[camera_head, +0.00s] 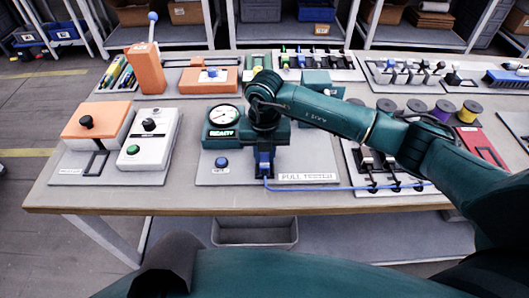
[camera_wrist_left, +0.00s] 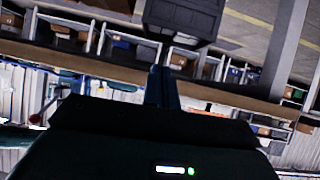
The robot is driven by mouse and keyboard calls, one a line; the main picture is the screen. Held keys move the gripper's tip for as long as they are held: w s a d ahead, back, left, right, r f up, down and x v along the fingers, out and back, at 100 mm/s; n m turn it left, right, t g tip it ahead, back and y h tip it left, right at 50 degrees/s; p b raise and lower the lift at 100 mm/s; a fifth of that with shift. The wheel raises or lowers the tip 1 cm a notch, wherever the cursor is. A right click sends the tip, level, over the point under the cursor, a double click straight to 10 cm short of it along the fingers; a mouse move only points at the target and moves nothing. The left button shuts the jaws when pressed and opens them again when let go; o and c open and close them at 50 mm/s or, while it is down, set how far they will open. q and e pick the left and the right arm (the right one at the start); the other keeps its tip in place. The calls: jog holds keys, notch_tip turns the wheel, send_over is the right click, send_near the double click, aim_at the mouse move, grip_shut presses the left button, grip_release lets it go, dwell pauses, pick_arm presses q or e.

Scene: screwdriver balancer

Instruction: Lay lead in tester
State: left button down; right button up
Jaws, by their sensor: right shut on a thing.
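The pull tester (camera_head: 215,178) sits at the middle front of the bench, on a grey plate with a "PULL TESTER" label. Its round gauge (camera_head: 223,115) has a display that reads READY, and a blue button is below. My right gripper (camera_head: 264,165) points down at the tester, shut on the blue lead (camera_head: 345,188). The lead runs right from the fingertips, low along the bench front. The gripper hides the lead's held end and the tester's jaw, so I cannot tell if the lead lies in it. My left gripper (camera_wrist_left: 163,88) shows in the left wrist view, fingers together and empty.
Grey control boxes with orange parts (camera_head: 97,120) stand to the left. Wire spools (camera_head: 442,110) and black clamps (camera_head: 375,170) are to the right, beside and under my right arm. Racks of small tools line the back. A grey bin (camera_head: 255,232) sits below the bench.

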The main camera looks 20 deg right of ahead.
jog(key=o, duration=1)
notch_tip(320, 180, up, 13)
jog(key=shift+r+b, duration=0.15)
jog(key=shift+b, duration=0.3)
